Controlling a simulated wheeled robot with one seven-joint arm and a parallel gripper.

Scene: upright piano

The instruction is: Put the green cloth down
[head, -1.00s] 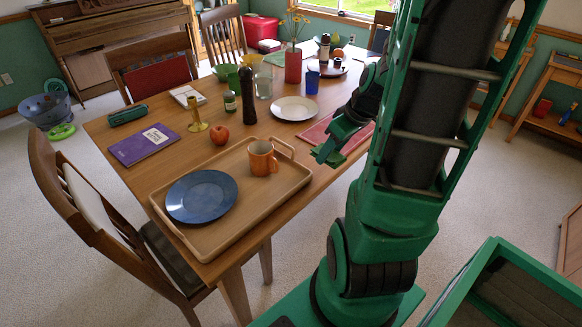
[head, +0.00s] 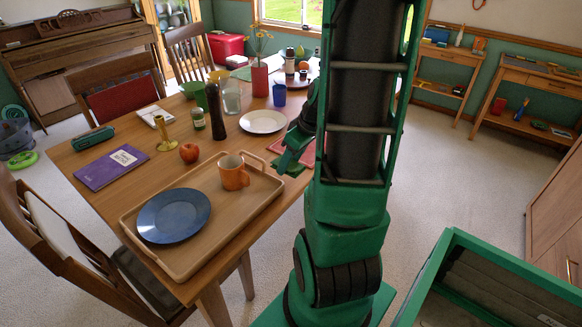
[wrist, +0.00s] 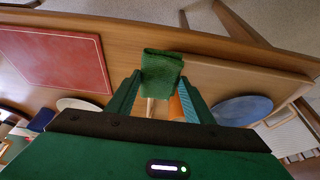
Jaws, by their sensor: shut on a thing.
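The green cloth (wrist: 161,72) is a small folded piece held between the fingertips of my gripper (wrist: 158,92) in the wrist view. In the head view my gripper (head: 290,158) is low near the right edge of the wooden table, beside the tray. The cloth (head: 287,168) shows there only as a small green patch under the fingers. Whether it touches the table cannot be told.
The wooden tray (head: 262,199) holds a blue plate (head: 173,215) and an orange mug (head: 233,172). A red placemat (wrist: 55,58) lies on the table beside the gripper. A white plate (head: 262,121), pepper mill (head: 214,108) and apple (head: 189,152) stand behind.

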